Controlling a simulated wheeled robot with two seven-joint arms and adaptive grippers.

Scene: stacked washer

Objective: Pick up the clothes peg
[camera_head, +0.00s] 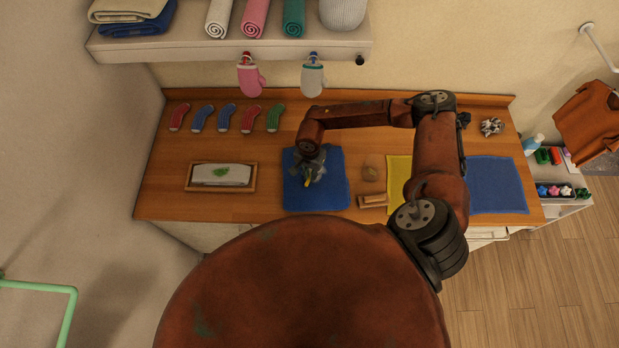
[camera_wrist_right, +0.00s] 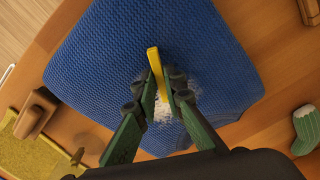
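The yellow clothes peg (camera_wrist_right: 155,67) is between the two green fingers of my right gripper (camera_wrist_right: 158,92) in the right wrist view. The fingers are close together with their tips against its sides, so the gripper looks shut on it. In the head view my right gripper (camera_head: 311,168) points down over the left blue cloth (camera_head: 331,192), and a small yellow bit of the peg (camera_head: 307,183) shows beside it. I cannot tell whether the peg touches the cloth. My left gripper is not in view.
A whitish patch (camera_wrist_right: 163,109) shows on the cloth below the fingers. A framed tray (camera_head: 188,177) lies left of the cloth, several small socks (camera_head: 227,118) behind. A wooden block (camera_head: 372,201) and a yellow cloth (camera_head: 397,173) lie to the right. Mittens (camera_head: 251,79) hang from the shelf above.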

